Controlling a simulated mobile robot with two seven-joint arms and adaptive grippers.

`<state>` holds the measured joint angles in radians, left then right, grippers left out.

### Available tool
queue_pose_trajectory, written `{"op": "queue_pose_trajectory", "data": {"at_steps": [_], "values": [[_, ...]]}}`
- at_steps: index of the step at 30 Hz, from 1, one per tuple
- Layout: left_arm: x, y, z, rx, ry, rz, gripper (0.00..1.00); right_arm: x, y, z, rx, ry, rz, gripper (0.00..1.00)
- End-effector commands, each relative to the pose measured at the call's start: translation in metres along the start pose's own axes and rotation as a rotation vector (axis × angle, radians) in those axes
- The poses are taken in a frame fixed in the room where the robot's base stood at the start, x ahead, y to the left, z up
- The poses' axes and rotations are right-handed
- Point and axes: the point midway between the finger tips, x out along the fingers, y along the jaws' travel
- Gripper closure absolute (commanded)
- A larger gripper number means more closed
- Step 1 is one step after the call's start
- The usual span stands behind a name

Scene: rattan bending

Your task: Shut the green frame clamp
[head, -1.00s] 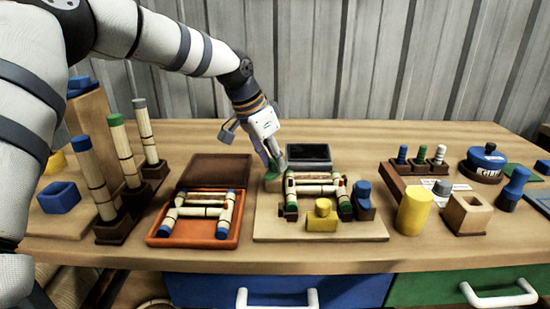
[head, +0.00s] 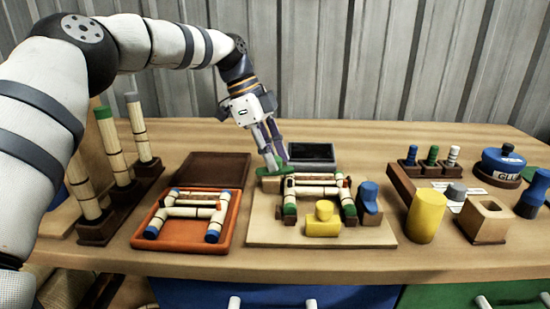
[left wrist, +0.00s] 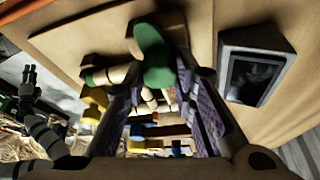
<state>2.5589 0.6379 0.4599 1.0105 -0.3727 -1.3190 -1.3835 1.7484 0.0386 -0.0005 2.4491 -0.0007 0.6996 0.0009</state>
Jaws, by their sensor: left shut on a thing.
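The green frame clamp (head: 274,171) is at the back left corner of the wooden frame fixture (head: 270,232). Its green lever lies roughly level on a wooden block. My left gripper (head: 276,161) comes down from above, with its fingertips on the lever. In the left wrist view the green clamp (left wrist: 154,52) shows between the purple-grey fingers of the gripper (left wrist: 160,76), which is shut on it. The fingers partly hide the lever. The rattan frame (head: 318,191) lies in the fixture.
A dark-screened box (head: 311,153) is close behind. An orange tray (head: 220,238) with another rattan frame lies to the left. A yellow cylinder (head: 426,216) stands to the right.

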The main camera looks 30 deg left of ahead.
Motion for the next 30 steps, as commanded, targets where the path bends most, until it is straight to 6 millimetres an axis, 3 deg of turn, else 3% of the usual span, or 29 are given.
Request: {"op": "queue_pose_trajectory", "data": {"at_steps": [10,26,27,29,30], "values": [[0.0017,-0.0008,0.0007,0.112,-0.002,0.049,1.0,0.0104,0.0004,0.0053,-0.001,-0.027,0.002,0.6],[0.0004,-0.0007,0.0005,0.131,-0.003,0.055,1.0,0.0111,0.0004,0.0057,-0.001,-0.029,0.002,0.6],[0.0004,-0.0006,0.0005,0.131,-0.003,0.055,0.71,0.0111,0.0004,0.0057,-0.001,-0.029,0.002,0.6],[0.0004,-0.0007,0.0005,0.131,-0.003,0.055,0.57,0.0111,0.0004,0.0057,-0.001,-0.029,0.002,0.6],[0.0004,-0.0006,0.0005,0.131,-0.003,0.055,0.55,0.0111,0.0004,0.0057,-0.001,-0.029,0.002,0.6]]}}
